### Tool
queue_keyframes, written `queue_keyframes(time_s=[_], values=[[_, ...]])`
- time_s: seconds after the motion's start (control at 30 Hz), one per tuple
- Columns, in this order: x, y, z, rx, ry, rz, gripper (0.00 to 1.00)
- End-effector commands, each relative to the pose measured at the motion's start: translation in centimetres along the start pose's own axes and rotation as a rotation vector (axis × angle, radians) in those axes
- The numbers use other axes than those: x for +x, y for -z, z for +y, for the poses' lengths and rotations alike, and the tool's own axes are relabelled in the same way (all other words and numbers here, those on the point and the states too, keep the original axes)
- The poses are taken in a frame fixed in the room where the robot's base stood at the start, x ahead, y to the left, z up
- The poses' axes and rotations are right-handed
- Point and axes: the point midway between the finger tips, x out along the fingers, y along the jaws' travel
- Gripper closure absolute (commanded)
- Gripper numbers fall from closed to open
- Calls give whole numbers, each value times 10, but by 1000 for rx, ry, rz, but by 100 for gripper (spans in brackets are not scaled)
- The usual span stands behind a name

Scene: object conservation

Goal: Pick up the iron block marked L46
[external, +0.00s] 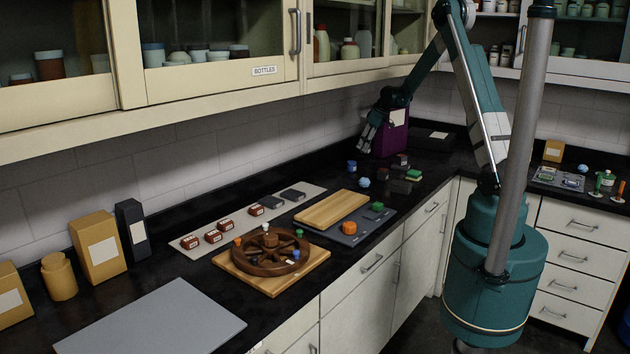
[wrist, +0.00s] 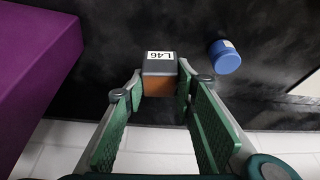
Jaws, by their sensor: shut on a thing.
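The iron block marked L46 (wrist: 160,67) shows in the wrist view, with a dark grey top, a white label reading L46 and an orange-brown side. It sits between the two fingertips of my gripper (wrist: 161,82), which is shut on it. In the external view my gripper (external: 366,138) is at the far end of the counter, beside the purple box. I cannot make out the block in that view. The wrist view does not clearly show whether the block touches the counter.
A purple box (wrist: 35,65) stands close on the left in the wrist view. A blue cylinder (wrist: 224,57) lies to the right. The external view shows a blue ball (external: 364,182), a green-topped block (external: 413,175) and a wooden wheel (external: 270,252) on the black counter.

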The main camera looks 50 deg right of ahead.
Motion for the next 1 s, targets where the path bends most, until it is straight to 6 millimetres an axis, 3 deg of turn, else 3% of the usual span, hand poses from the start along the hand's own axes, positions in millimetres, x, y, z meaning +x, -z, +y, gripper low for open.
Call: queue_keyframes(time_s=[0.37,0.8,1.0], values=[[-24,-53,-6,2,-1,1,99],[-58,-137,-16,2,-1,0,99],[-69,-162,-20,2,-1,1,99]])
